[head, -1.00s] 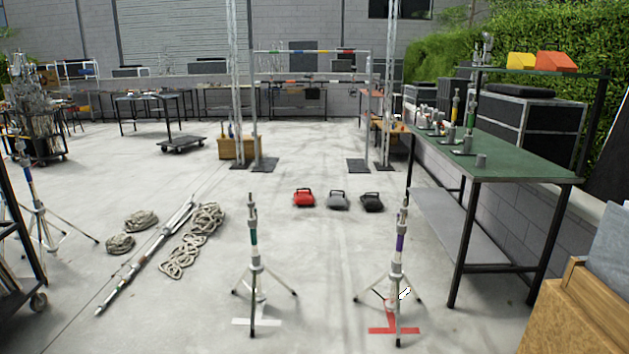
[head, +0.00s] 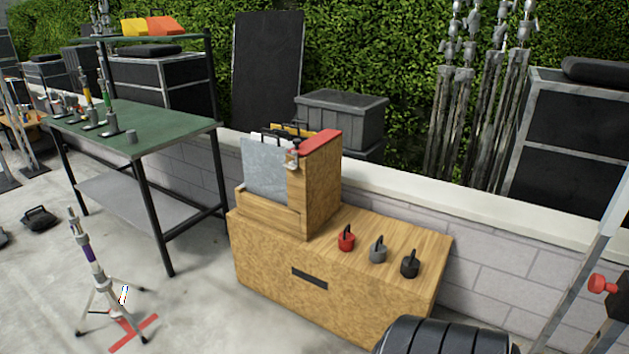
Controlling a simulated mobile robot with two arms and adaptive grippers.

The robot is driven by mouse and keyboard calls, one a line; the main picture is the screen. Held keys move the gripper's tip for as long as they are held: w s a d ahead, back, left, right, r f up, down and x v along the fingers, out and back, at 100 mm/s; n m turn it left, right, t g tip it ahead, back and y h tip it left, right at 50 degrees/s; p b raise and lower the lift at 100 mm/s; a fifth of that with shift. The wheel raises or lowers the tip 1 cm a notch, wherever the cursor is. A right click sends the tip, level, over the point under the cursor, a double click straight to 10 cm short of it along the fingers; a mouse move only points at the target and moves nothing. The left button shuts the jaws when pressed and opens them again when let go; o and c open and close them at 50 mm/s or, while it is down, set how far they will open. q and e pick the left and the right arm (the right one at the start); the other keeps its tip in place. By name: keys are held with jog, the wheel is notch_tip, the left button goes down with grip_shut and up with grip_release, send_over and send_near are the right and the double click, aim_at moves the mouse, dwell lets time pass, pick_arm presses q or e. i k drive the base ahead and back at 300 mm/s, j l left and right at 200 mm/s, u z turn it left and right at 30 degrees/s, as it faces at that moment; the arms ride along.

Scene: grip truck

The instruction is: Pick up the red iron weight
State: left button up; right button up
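A small red weight (head: 346,238) with a dark handle stands upright on the top of a low wooden box (head: 265,275). A grey weight (head: 377,251) and a black weight (head: 410,265) of the same shape stand in a row to its right. Nothing touches the red weight. Neither of my grippers shows in the head view, so their positions and states cannot be seen.
A wooden holder with a red top (head: 318,143) and grey panels stands left of the weights. A green-topped table (head: 165,125) and a tripod stand (head: 95,270) are at left. A black ribbed object (head: 445,337) lies in front of the box. Open floor lies left of it.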

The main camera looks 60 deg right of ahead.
aim_at(346, 242)
jog(key=z, duration=2.15)
jog(key=i+j+z, duration=0.25)
jog(key=i+j, duration=0.25)
jog(key=i, duration=0.15)
jog(key=i+j+z, duration=0.25)
jog(key=i+j, duration=0.35)
